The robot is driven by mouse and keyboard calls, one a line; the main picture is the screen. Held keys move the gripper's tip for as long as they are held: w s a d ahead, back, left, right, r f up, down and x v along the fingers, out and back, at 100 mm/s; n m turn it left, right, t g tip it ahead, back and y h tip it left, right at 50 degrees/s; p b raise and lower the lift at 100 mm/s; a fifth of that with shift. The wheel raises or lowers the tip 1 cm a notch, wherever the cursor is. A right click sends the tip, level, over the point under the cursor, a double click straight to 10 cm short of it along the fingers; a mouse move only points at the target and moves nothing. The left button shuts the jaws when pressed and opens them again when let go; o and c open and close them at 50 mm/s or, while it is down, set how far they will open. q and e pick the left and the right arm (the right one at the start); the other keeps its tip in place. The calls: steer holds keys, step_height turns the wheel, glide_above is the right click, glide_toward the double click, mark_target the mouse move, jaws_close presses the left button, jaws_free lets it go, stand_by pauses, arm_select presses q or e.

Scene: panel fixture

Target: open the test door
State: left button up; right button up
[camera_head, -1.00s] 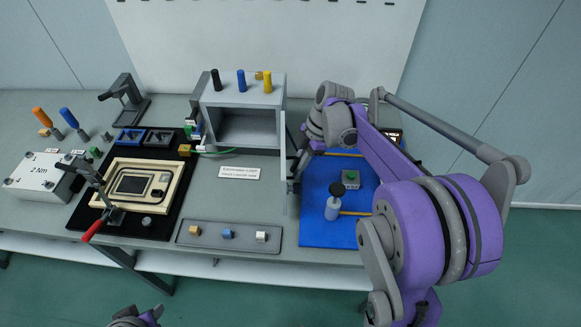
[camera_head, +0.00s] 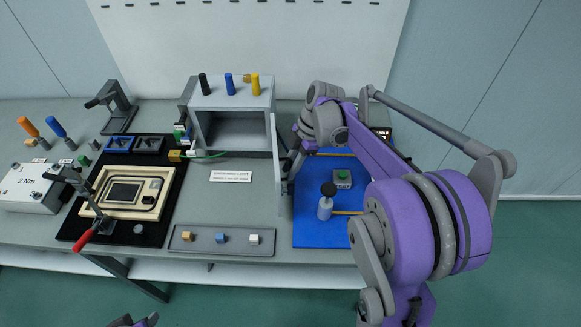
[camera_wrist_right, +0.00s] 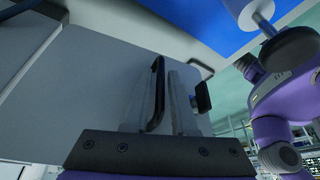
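The test box (camera_head: 234,95) is a grey box with an open front. Its test door (camera_head: 278,170) hangs at the right front edge and stands swung well out, seen almost edge-on in the head view. My right gripper (camera_head: 292,163) is at the right side of the door. In the right wrist view the door's grey panel (camera_wrist_right: 95,75) fills the left, and a black handle (camera_wrist_right: 155,95) lies between the two fingers of my gripper (camera_wrist_right: 160,105), which look closed on it. My left gripper (camera_head: 137,321) barely shows at the bottom edge, its fingers unclear.
A blue mat (camera_head: 315,230) with a green-button box (camera_head: 342,178) and a dark-topped bottle (camera_head: 326,205) lies right of the door. A tray (camera_head: 190,247) with small blocks is in front. A clamp fixture (camera_head: 125,205) stands left.

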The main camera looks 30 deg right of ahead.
arm_select(q)
steer(key=shift+w+r, duration=0.1)
steer(key=shift+r, duration=0.3)
arm_select(e)
steer(key=v, duration=1)
steer(key=shift+d+r, duration=0.2)
steer(key=shift+r, duration=0.05)
steer(key=shift+s, duration=0.1)
